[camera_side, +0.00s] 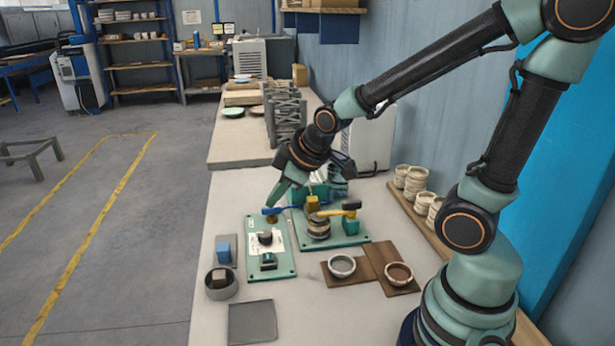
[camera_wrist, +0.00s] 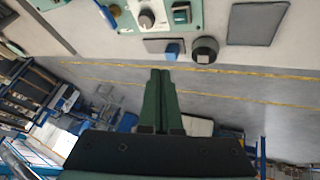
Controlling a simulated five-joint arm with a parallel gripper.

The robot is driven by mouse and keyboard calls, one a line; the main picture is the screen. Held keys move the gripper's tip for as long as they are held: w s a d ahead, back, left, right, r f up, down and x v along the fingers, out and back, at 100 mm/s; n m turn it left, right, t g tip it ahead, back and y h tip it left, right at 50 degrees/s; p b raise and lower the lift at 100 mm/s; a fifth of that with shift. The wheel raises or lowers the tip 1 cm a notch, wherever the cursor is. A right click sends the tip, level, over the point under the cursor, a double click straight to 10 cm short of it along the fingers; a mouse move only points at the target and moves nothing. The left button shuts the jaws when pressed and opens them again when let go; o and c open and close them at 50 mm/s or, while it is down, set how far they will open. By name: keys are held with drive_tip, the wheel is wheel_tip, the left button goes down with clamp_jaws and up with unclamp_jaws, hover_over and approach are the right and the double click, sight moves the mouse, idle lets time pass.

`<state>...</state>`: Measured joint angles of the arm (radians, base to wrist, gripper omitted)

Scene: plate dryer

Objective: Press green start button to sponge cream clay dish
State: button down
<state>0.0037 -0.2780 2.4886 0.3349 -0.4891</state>
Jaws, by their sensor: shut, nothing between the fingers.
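The green control panel (camera_side: 284,262) lies flat on the bench in the side view, with a dark round knob (camera_side: 265,237) and a green rocker-like button (camera_side: 268,260) nearer the front. In the wrist view the knob (camera_wrist: 146,19) and green button (camera_wrist: 181,13) show at the top. My gripper (camera_side: 272,203) is shut and empty above the far end of the panel; its closed fingers (camera_wrist: 160,72) point toward the blue block in the wrist view. A pale clay dish (camera_side: 341,265) sits on a brown board. A round brownish piece (camera_side: 319,228) is on the green machine base (camera_side: 345,240).
A blue block (camera_side: 223,253) and a grey bowl (camera_side: 221,283) stand left of the panel. A flat grey tray (camera_side: 252,322) lies in front. A brown-filled dish (camera_side: 398,273) is at right. Stacked cups (camera_side: 413,182) line the wall side. A blue-handled tool lies near my fingers.

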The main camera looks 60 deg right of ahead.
sight(271, 256)
drive_tip(key=shift+w+f+n+t, duration=0.1)
drive_tip(key=shift+w+f+n, duration=0.35)
drive_tip(key=shift+f, duration=0.25)
drive_tip(key=shift+w+f+n+t, duration=0.1)
drive_tip(key=shift+w+f+n, duration=0.3)
drive_tip(key=shift+f, duration=0.25)
drive_tip(key=shift+w+f+n+t, duration=0.1)
drive_tip(key=shift+w+f+n, duration=0.35)
drive_tip(key=shift+f, duration=0.25)
drive_tip(key=shift+f, duration=0.1)
drive_tip(key=shift+f, duration=4.3)
drive_tip(key=shift+f, duration=0.1)
drive_tip(key=shift+d+f, duration=0.15)
drive_tip(key=shift+f, duration=0.2)
